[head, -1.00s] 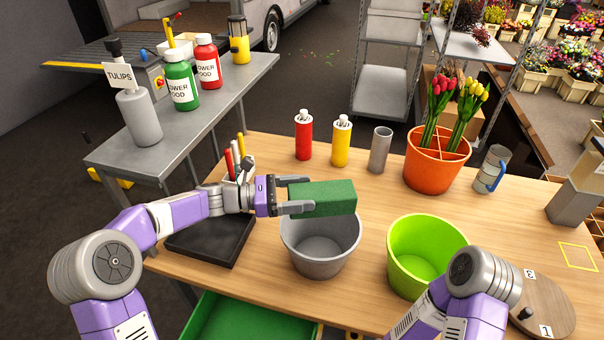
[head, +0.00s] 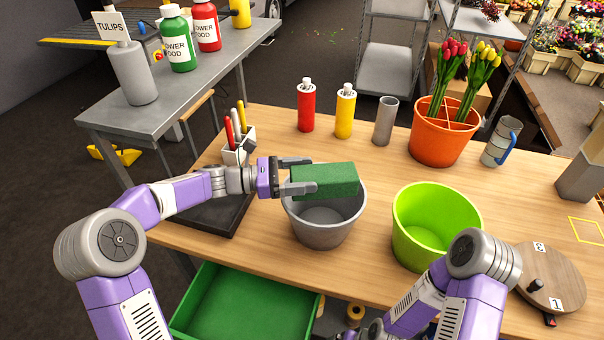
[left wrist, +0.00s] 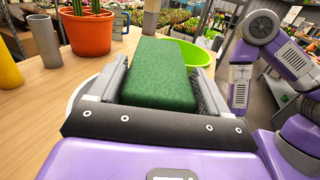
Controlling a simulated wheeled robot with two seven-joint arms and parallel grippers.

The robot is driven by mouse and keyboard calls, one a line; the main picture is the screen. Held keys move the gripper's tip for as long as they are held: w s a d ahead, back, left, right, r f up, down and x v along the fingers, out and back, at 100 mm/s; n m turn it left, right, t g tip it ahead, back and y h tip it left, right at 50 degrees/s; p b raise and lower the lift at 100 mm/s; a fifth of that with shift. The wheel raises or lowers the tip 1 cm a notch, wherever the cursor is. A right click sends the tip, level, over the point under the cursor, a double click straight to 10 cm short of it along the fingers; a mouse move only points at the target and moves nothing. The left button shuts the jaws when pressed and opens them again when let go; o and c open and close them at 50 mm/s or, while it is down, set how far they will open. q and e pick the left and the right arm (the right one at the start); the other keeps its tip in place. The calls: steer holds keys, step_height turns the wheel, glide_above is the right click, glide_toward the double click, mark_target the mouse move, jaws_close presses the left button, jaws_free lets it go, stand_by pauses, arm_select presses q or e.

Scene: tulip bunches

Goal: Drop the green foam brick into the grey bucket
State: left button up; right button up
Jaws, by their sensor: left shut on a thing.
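The green foam brick (head: 326,180) is held level between the fingers of my left gripper (head: 297,180). It hangs over the back part of the mouth of the grey bucket (head: 322,235), which stands on the wooden table. In the left wrist view the brick (left wrist: 160,75) sits between both fingers of the left gripper (left wrist: 155,90). The bucket's inside looks empty where it shows; the brick hides part of its far rim. My right arm comes in at the lower right, and its gripper cannot be made out clearly at the bottom edge.
A lime green bucket (head: 425,250) stands right of the grey one. Red (head: 306,108) and yellow (head: 345,113) bottles, a grey cylinder (head: 385,122) and an orange tulip pot (head: 440,145) stand behind. A black tray (head: 215,215) lies left. A green drawer (head: 240,305) is open below.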

arm_select(q)
steer(key=o, duration=1)
steer(key=shift+c, duration=0.2)
steer(key=s+a+p, duration=0.1)
steer(key=a+p, duration=0.1)
steer(key=a, duration=0.5)
steer(key=shift+s+a, duration=0.2)
